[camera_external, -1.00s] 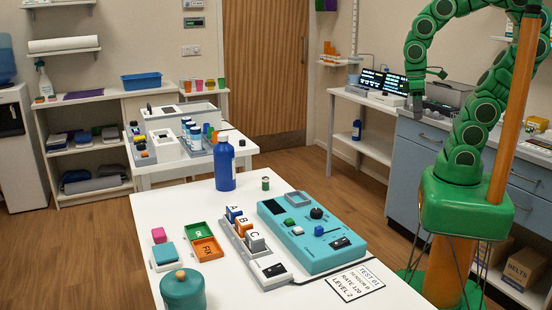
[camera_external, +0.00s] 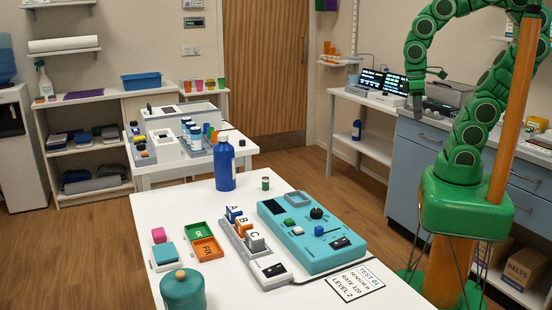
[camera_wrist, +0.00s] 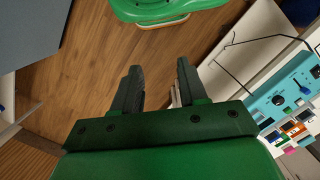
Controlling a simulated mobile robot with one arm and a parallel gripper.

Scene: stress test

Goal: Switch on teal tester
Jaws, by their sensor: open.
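The teal tester (camera_external: 312,236) lies on the white table. It has a dark screen, a black knob (camera_external: 316,213), a blue button or cap (camera_external: 319,231), a green piece and a dark switch panel (camera_external: 340,242) near its front edge. The tester also shows at the right edge of the wrist view (camera_wrist: 290,98). My gripper (camera_wrist: 158,72) is open and empty, above the wooden floor and away from the table. In the external view my green arm arches high at the right, clear of the tester.
A test card (camera_external: 355,283) lies beside the tester. A rack of lettered blocks (camera_external: 243,238), two small trays (camera_external: 206,249), a teal jar (camera_external: 183,290) and a blue bottle (camera_external: 225,166) share the table. Blue cabinets (camera_external: 420,160) stand at the right. Floor lies between.

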